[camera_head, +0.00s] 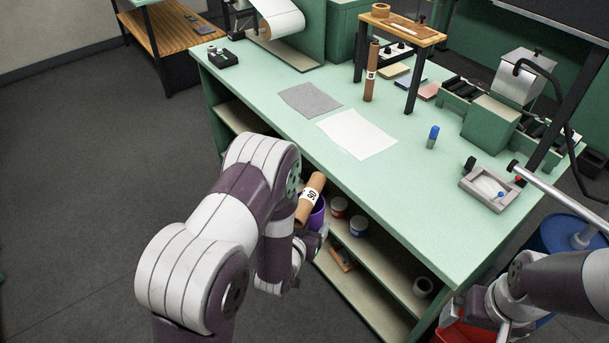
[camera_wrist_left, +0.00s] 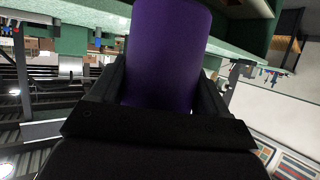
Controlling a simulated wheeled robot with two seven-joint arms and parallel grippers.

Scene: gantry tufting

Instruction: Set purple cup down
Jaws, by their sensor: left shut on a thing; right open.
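The purple cup (camera_head: 317,214) is at the front edge of the green workbench, near the shelf opening, partly hidden by my left arm. In the left wrist view the purple cup (camera_wrist_left: 166,55) fills the space between the fingers of my left gripper (camera_wrist_left: 160,95), which is shut on it. In the head view my left gripper is mostly hidden behind its own arm. A labelled cardboard tube (camera_head: 310,196) slants up at the cup; I cannot tell whether it stands inside. My right gripper (camera_head: 503,328) is open at the lower right, away from the cup.
The bench top (camera_head: 390,185) has free room near its front edge. A white sheet (camera_head: 357,134), a grey sheet (camera_head: 309,99), a blue marker (camera_head: 432,137) and a grey tray (camera_head: 488,188) lie or stand on it. Cans (camera_head: 358,226) and a tape roll (camera_head: 423,287) are on the shelves below.

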